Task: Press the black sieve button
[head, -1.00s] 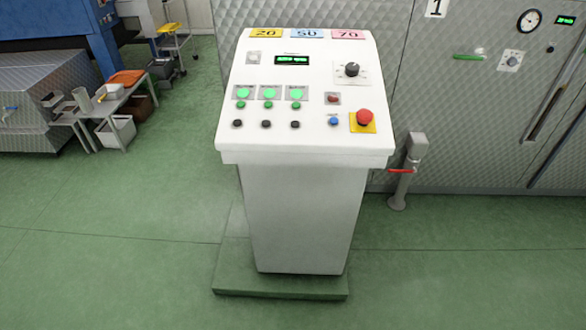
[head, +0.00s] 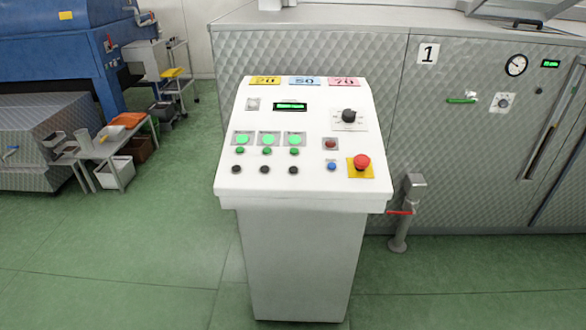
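A white control console (head: 300,210) stands in the middle of the head view, its sloped panel facing me. Three black buttons sit in a row low on the panel: the left one (head: 236,169), the middle one (head: 265,170) and the right one (head: 293,170). Labels naming the sieve button are not readable, so I cannot tell which one it is. Above each is a small green button, such as the middle one (head: 267,151), and a lit green square lamp (head: 267,139). Neither of my grippers is in view.
The panel also has a red mushroom button (head: 362,161) on yellow, a blue button (head: 332,167), a black knob (head: 349,116) and a lit display (head: 291,106). A post with a red handle (head: 400,212) stands right of the console.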

